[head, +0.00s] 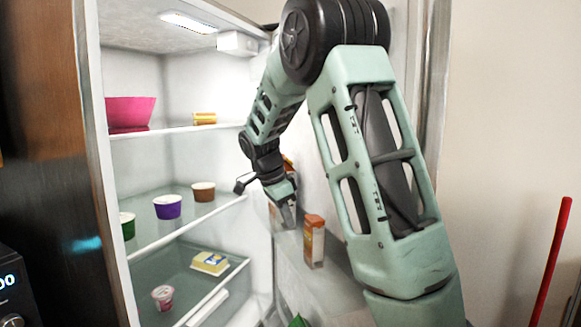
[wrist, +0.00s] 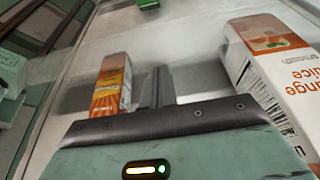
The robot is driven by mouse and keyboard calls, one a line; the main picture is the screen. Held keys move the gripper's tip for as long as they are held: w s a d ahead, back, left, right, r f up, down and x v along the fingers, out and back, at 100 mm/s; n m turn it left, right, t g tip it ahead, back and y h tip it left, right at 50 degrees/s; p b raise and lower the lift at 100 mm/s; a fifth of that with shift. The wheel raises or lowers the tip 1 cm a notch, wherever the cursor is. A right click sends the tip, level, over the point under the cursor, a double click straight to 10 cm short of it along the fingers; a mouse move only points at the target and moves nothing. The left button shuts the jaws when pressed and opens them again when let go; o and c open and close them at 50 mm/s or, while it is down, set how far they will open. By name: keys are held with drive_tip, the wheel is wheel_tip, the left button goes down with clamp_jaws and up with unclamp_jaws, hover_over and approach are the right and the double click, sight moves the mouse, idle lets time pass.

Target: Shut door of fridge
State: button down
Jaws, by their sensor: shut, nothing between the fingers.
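The fridge (head: 90,130) stands open, with its lit shelves facing me. Its door (head: 315,190) is swung out to the right, and its inner side and door bins show behind my arm. My gripper (head: 288,216) is shut and empty, on the inner side of the door near the door bins. In the wrist view my gripper (wrist: 158,88) points between an orange carton (wrist: 112,85) on the left and a larger orange juice carton (wrist: 262,70) on the right. Whether it touches the door cannot be told. My arm hides much of the door.
A carton (head: 314,241) stands in the door bin. Fridge shelves hold a pink bowl (head: 130,112), a purple cup (head: 167,207), a brown cup (head: 203,191) and a yellow pack (head: 210,263). A red pole (head: 552,262) stands at the right by the bare wall.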

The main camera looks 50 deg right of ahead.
drive_tip(key=b+v, duration=0.2)
drive_tip(key=v, duration=1.4)
drive_tip(key=shift+a, duration=0.15)
